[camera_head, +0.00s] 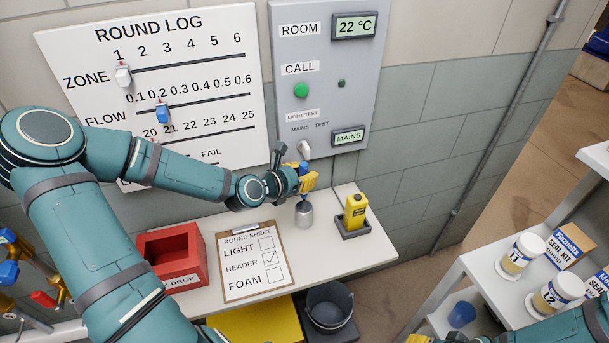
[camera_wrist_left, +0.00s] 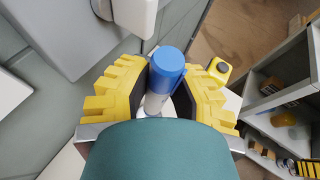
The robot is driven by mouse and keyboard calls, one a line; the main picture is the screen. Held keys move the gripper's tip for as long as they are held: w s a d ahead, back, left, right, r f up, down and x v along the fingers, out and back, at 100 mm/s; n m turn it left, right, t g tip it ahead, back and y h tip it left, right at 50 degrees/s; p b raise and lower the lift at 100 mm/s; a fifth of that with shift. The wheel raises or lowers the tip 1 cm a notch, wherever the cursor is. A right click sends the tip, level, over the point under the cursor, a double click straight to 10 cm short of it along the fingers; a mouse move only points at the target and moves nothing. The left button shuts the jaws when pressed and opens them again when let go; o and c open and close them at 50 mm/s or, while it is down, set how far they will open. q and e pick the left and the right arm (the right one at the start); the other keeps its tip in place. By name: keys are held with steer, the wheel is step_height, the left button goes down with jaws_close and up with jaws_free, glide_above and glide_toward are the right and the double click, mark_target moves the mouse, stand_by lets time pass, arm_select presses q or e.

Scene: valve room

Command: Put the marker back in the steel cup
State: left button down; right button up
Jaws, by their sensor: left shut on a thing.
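The marker (camera_wrist_left: 168,72) has a blue cap and a pale body. It stands between the yellow fingers of my left gripper (camera_wrist_left: 166,100), which is shut on it. In the head view my left gripper (camera_head: 304,182) is just above the steel cup (camera_head: 304,215), which stands on the white shelf below the wall panel. The fingers hide most of the marker there. I cannot tell whether its lower end is inside the cup. A bit of my right gripper (camera_head: 432,339) shows at the bottom edge of the head view, too cut off to read.
A yellow device (camera_head: 355,211) stands in a dark holder right of the cup. A clipboard (camera_head: 254,262) and a red drop box (camera_head: 172,257) are on the shelf (camera_head: 376,245) to the left. The grey wall panel (camera_head: 326,75) is close behind the gripper. A dark bucket (camera_head: 329,307) is below.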

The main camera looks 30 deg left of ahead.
mark_target(305, 191)
arm_select(q)
steer(key=shift+f+b, duration=0.55)
steer(key=shift+f, duration=0.1)
steer(key=shift+f+b, duration=1.1)
steer(key=shift+f, duration=1.5)
steer(key=c, duration=0.8)
jaws_free()
steer(key=shift+c, duration=0.2)
steer(key=v, duration=0.7)
steer(key=shift+s+r, duration=0.15)
steer(key=shift+s, duration=0.05)
steer(key=shift+a, duration=0.1)
